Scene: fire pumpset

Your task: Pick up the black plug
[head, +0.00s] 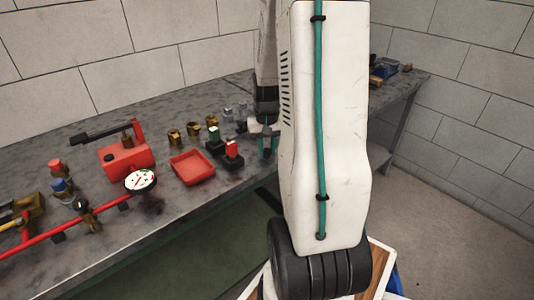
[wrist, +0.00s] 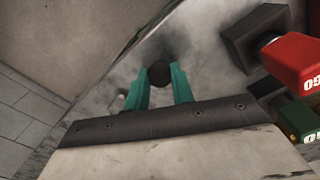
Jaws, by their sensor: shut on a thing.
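The black plug (wrist: 160,72) shows in the wrist view as a dark round piece between the teal fingertips. My gripper (wrist: 161,80) is shut on it, with one finger on each side. In the head view my gripper (head: 266,141) is at the bench top, partly hidden behind my arm. The plug cannot be made out clearly there. I cannot tell whether the plug touches the bench.
A red-topped block (head: 232,150) and a green-topped block (head: 214,140) stand just left of my gripper; the red one (wrist: 296,62) is close in the wrist view. A red tray (head: 193,180), brass fittings (head: 174,137) and a gauge (head: 140,179) lie further left.

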